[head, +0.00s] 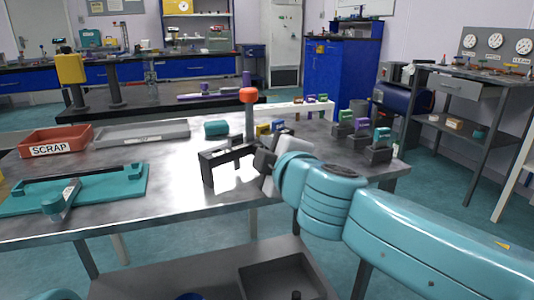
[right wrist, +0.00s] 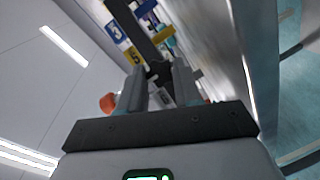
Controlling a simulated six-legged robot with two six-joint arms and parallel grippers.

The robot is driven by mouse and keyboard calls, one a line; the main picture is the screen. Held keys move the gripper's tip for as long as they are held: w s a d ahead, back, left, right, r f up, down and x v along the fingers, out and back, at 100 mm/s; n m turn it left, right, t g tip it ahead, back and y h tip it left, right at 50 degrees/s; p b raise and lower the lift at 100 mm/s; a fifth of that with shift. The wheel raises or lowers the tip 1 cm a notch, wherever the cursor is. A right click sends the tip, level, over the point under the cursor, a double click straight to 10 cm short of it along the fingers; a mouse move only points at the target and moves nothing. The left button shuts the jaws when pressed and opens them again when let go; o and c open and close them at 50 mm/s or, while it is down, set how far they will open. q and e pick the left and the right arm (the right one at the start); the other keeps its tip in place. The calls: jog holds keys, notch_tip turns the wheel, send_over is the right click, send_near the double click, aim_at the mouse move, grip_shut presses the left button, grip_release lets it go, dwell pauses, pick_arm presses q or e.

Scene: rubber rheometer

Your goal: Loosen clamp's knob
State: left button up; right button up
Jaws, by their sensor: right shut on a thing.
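A dark clamp frame (head: 228,153) stands upright on the grey table, with a grey post topped by an orange-red cap (head: 248,95) just behind it. My right gripper (head: 262,158) reaches in from the right, at the frame's right side and below the cap. In the right wrist view, my right gripper (right wrist: 158,88) has its fingers closed on a small dark part, seemingly the clamp's knob (right wrist: 157,72). An orange part (right wrist: 108,103) shows left of the fingers. The knob's full shape is hidden by the fingers. My left gripper is out of view.
A red SCRAP bin (head: 55,140), a flat grey tray (head: 140,133) and a teal fixture plate (head: 105,186) lie to the left. Coloured blocks on dark stands (head: 378,153) are at the right end. A teal cylinder (head: 216,128) lies behind the clamp.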

jog(key=o, duration=1)
jog(key=shift+o, duration=0.2)
jog(key=shift+s, duration=0.1)
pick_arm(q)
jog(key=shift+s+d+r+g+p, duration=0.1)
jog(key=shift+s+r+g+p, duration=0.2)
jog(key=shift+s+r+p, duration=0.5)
pick_arm(e)
jog(key=v, duration=1.6)
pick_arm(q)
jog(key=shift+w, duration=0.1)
